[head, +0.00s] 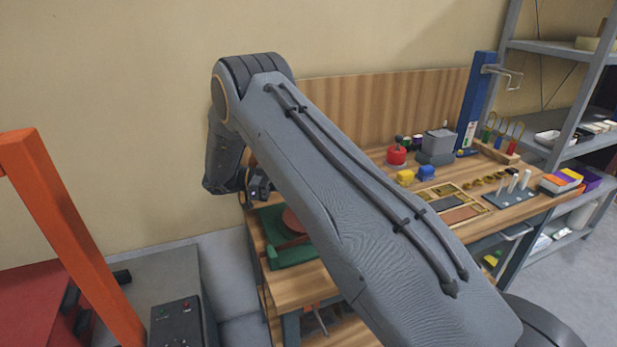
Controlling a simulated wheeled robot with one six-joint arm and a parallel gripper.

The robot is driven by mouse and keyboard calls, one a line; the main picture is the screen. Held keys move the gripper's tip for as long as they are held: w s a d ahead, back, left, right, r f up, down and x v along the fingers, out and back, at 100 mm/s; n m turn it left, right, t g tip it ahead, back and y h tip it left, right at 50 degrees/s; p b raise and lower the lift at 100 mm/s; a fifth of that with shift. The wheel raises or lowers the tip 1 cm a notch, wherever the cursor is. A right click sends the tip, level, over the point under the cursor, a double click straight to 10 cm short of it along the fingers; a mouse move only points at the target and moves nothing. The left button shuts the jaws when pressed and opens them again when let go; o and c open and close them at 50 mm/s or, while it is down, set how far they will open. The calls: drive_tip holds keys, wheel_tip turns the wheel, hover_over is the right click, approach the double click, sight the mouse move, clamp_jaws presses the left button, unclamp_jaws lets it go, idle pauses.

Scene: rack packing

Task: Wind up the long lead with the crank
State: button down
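A green frame (292,258) with a reddish round part (294,220) sits at the left end of the wooden workbench; it may be the reel. My arm covers much of it, and I cannot make out a crank or a long lead. My gripper (259,187) shows only as a small dark part at the end of my arm, above and left of the green frame. Its fingers are hidden behind my arm or too small to tell, so I cannot see if it holds anything.
The workbench (475,222) holds a red round item (396,156), yellow and blue blocks (405,177), a grey box (438,144) and a tray of inlaid pieces (455,203). A metal shelf (562,50) stands right. An orange post (62,215) and grey cabinet (165,275) stand left.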

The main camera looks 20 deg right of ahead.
idle(0.4)
drive_tip(key=c, duration=1.6)
unclamp_jaws()
drive_tip(key=shift+a, duration=0.1)
drive_tip(key=shift+f+t+b, duration=0.1)
drive_tip(key=shift+t+b, duration=0.2)
drive_tip(key=shift+b, duration=0.5)
